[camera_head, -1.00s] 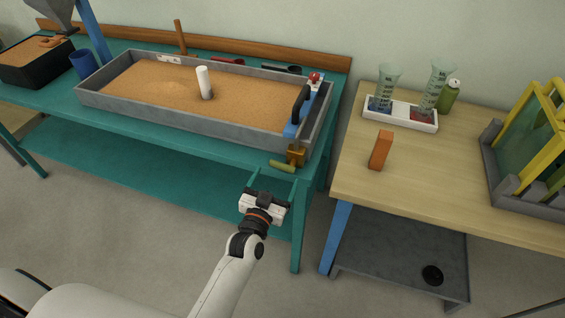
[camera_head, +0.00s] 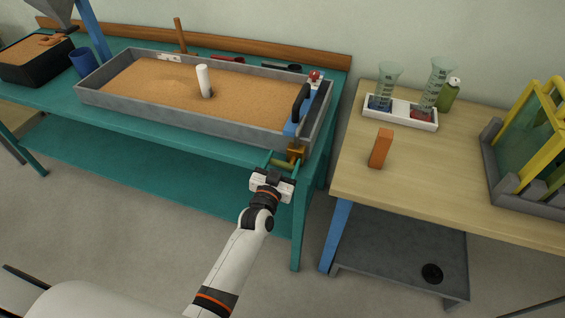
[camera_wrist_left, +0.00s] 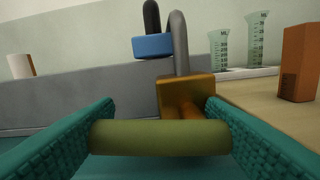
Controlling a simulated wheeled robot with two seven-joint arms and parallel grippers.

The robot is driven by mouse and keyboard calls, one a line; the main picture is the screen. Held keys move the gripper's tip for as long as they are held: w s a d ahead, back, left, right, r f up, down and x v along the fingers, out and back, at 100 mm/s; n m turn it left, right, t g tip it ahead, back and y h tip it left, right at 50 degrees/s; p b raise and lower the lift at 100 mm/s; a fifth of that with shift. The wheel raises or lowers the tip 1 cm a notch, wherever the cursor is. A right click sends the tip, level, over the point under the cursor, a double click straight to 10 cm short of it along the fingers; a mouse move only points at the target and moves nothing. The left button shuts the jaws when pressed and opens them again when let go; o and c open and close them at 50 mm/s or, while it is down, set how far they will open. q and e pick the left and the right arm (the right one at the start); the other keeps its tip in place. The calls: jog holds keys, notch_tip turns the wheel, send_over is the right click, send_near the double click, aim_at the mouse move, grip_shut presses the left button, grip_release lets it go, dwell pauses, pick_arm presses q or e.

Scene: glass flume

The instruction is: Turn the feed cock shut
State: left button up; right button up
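The feed cock is a brass body (camera_head: 297,152) at the front right corner of the grey sand flume (camera_head: 200,119), with an olive-green handle (camera_head: 283,165) sticking out to the left in the head view. In the left wrist view the brass body (camera_wrist_left: 186,92) hangs below a grey curved pipe, and the handle (camera_wrist_left: 160,137) lies crosswise. My left gripper (camera_head: 281,160) is at the handle, its teal fingers open with one at each end of it. In the wrist view the fingers (camera_wrist_left: 160,140) stand beside the handle ends; whether they touch is unclear. My right gripper is not seen.
A blue block with a black handle (camera_head: 301,103) sits on the flume's right end. To the right, a wooden table (camera_head: 430,187) bears an orange block (camera_head: 380,148) and a white tray (camera_head: 401,115) with measuring glasses. A gap separates the two tables.

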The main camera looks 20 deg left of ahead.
pick_arm(q)
jog(key=shift+f+n, duration=0.15)
jog(key=shift+n, duration=0.65)
jog(key=shift+c, duration=0.3)
jog(key=o, duration=1)
jog(key=shift+s, duration=0.1)
jog(key=s, duration=1.1)
jog(key=shift+s+a, duration=0.25)
jog(key=shift+s, duration=0.15)
